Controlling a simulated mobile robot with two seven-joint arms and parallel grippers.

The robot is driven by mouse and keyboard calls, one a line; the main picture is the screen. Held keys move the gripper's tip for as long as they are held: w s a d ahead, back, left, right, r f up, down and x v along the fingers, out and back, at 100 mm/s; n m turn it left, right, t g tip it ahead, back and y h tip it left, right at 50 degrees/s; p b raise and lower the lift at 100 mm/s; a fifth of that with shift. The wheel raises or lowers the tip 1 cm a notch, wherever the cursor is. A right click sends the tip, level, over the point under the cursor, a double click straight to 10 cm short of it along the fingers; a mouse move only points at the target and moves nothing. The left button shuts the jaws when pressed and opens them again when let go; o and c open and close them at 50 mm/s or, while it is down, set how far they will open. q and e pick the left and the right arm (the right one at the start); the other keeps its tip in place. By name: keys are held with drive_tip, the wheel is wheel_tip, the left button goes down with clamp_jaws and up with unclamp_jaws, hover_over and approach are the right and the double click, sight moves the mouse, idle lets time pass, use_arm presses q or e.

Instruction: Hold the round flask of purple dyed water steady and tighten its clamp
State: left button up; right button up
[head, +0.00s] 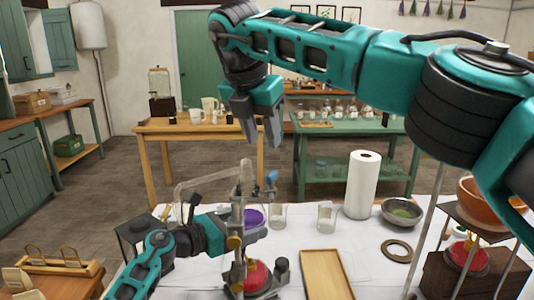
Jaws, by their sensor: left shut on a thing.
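The round flask of purple dyed water (253,217) is in a metal stand on the white table, in the head view's lower middle. Its purple liquid shows behind the stand's parts; much of the flask is hidden. A blue knob (271,178), apparently part of the clamp, sticks out to the right above it. My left gripper (243,236) reaches in from the left at flask height and is shut, seemingly on the flask; the contact is partly hidden. My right gripper (258,135) points down above the stand, its fingers apart and empty, clear of the clamp.
A red burner-like piece (256,274) sits below the flask. Glass tubing (200,186) rises left of it. Beakers (326,217), a paper roll (363,185), a metal bowl (401,211) and a wooden tray (326,274) stand to the right. A second stand with an orange bowl (484,203) is far right.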

drive_tip(key=v, duration=0.2)
drive_tip(key=shift+s+r, duration=0.1)
drive_tip(key=shift+r, duration=0.2)
